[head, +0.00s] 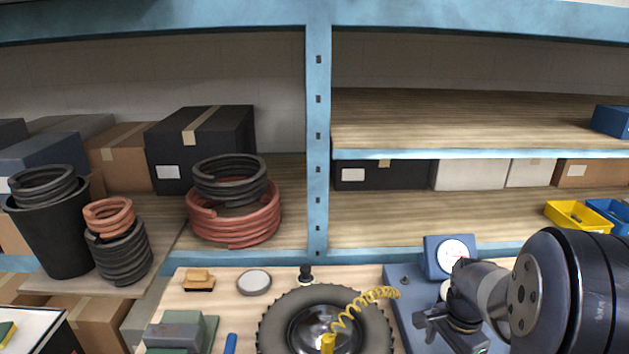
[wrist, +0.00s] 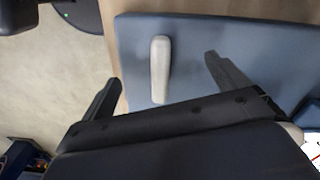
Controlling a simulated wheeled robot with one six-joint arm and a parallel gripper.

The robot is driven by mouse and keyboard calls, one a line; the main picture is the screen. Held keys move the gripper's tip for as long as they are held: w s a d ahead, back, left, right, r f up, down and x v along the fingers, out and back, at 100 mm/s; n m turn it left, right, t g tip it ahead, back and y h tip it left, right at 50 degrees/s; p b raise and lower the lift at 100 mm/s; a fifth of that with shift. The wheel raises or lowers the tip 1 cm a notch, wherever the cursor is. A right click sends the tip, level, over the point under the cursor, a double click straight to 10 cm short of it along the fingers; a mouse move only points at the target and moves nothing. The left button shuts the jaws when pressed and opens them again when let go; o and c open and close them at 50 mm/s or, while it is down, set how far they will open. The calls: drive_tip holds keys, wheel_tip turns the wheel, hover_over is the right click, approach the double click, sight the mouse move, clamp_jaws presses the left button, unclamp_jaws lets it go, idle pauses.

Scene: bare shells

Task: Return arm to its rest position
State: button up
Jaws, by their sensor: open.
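My gripper (head: 432,326) is in the lower right of the head view, at the end of my dark arm, in front of a blue device with a round white gauge (head: 452,252). In the wrist view my gripper (wrist: 163,70) has its two dark fingers spread apart with nothing held. A pale, rounded bar (wrist: 160,69) lies in view between the fingers, over a flat blue-grey surface (wrist: 262,62). I cannot tell how far the fingertips are above it.
A workbench (head: 225,280) holds a black tire (head: 270,325), a coiled yellow hose (head: 365,302) and a green-grey block (head: 178,332). Behind it stand blue-framed shelves with boxes, red coils (head: 235,230) and a yellow bin (head: 577,215). The upper right shelf (head: 450,115) is mostly clear.

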drive_tip(key=m, duration=0.3)
drive_tip(key=shift+r+m, duration=0.15)
drive_tip(key=shift+m, duration=0.25)
drive_tip(key=shift+r, duration=1.45)
drive_tip(key=shift+s+r, duration=0.1)
